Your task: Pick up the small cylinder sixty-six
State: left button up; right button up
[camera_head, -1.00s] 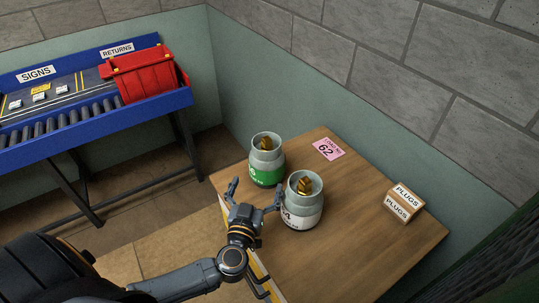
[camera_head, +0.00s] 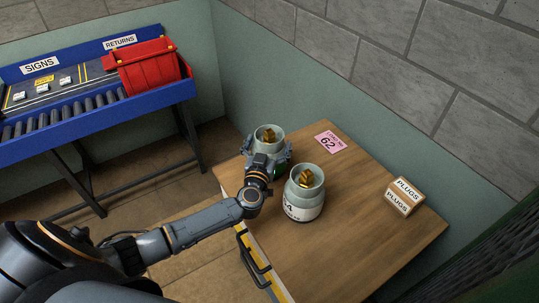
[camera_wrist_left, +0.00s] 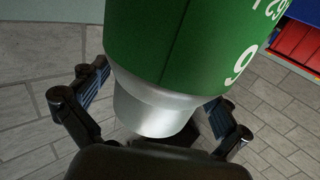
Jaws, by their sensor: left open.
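Two small grey-green cylinders with brass valves stand upright on the wooden table (camera_head: 375,215). The rear cylinder (camera_head: 268,138) has a green label band, mostly hidden behind my left gripper (camera_head: 270,155) in the head view. The front cylinder (camera_head: 304,190) has a white label with a 4 showing, right of my gripper. My right gripper is not in view.
A pink card marked 62 (camera_head: 329,142) lies at the table's back. A PLUGS box (camera_head: 404,196) stands at the right. A blue roller conveyor (camera_head: 95,95) with a red bin (camera_head: 150,68) is at the left. The table between card and box is clear.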

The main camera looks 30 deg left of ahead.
pick_arm(q)
jog(key=c, duration=1.8)
jog(key=shift+r, duration=0.15)
jog(key=shift+r, duration=0.1)
